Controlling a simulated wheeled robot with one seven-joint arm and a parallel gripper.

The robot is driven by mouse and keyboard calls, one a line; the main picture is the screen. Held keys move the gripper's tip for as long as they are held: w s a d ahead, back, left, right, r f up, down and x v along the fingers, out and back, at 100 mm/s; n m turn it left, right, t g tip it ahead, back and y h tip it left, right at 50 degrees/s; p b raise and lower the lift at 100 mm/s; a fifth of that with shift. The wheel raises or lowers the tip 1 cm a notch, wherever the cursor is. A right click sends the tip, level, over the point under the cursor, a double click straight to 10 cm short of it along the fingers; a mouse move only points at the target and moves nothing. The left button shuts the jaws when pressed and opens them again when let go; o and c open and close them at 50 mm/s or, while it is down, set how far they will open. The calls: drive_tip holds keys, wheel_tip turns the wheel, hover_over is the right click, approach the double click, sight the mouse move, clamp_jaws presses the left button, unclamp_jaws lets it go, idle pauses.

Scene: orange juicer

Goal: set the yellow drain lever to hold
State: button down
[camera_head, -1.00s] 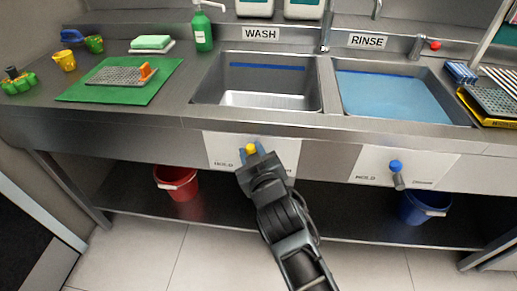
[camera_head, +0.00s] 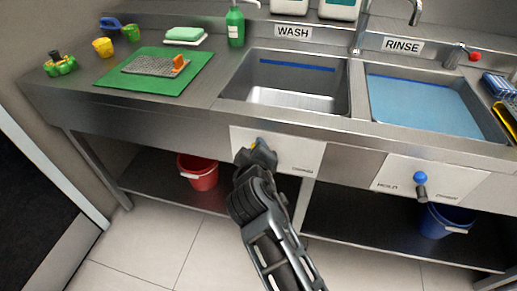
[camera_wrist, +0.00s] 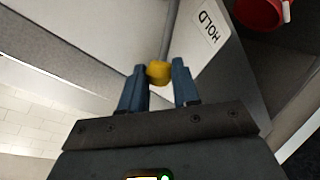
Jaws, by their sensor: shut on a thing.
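My gripper (camera_head: 258,146) covers most of the lever in the head view. In the wrist view the yellow knob (camera_wrist: 158,73) sits between the blue fingertips of my gripper (camera_wrist: 160,74), which is shut on it. The HOLD label (camera_wrist: 208,25) shows beyond the fingers on the knob's right side in the wrist view. In the head view HOLD is hidden behind my gripper.
A blue-knobbed lever (camera_head: 420,178) is on the plate under the rinse sink (camera_head: 424,105). A red bucket (camera_head: 198,173) and a blue bucket (camera_head: 446,220) stand below the counter. The wash sink (camera_head: 290,99) is above the yellow lever.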

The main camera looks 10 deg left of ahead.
idle(0.3)
drive_tip(key=c, duration=0.8)
unclamp_jaws()
drive_tip(key=v, duration=0.7)
drive_tip(key=shift+s+r, duration=0.15)
drive_tip(key=shift+s, duration=0.2)
